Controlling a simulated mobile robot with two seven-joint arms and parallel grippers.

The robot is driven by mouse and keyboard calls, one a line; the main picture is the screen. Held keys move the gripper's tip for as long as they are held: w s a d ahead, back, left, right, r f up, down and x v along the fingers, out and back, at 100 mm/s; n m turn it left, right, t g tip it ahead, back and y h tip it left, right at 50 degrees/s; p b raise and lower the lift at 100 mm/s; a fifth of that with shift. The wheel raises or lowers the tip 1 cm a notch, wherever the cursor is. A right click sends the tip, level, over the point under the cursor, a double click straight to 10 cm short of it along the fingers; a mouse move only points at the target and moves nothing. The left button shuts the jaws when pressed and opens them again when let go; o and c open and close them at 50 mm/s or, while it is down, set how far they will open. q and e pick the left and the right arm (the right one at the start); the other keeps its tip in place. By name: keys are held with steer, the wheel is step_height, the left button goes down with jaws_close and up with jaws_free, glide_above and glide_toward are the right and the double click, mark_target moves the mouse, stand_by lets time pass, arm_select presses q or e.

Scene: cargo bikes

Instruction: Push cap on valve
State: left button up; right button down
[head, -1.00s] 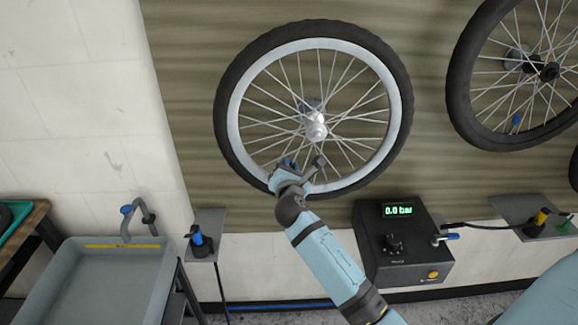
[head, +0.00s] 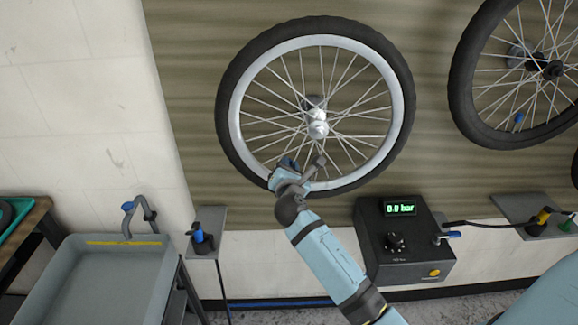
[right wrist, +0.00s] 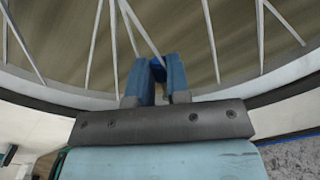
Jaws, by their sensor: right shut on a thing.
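The left wheel (head: 234,120) hangs on the wall, with a black tyre, a grey rim and thin spokes. My right gripper (head: 288,164) is at the lower part of its rim, with fingertips just inside it. In the right wrist view the two blue fingers (right wrist: 157,74) are close together, shut on a small dark blue thing between them, which fits a cap but is mostly hidden. The valve is hidden by the fingers, so I cannot tell whether the cap touches it. My left gripper is not in view.
A second wheel (head: 458,92) hangs at the right, with a small blue piece (head: 518,118) inside its rim. A black pump box (head: 415,268) reads 0.0 bar. A grey basin (head: 120,285) and a small shelf (head: 208,222) with a blue-black tool stand at left.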

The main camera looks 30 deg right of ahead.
stand_by(0.4)
steer(key=c, duration=0.7)
jaws_free()
steer(key=shift+a, duration=0.1)
steer(key=shift+p+v, duration=1.05)
steer(key=shift+v, duration=3.9)
steer(key=shift+f, duration=0.1)
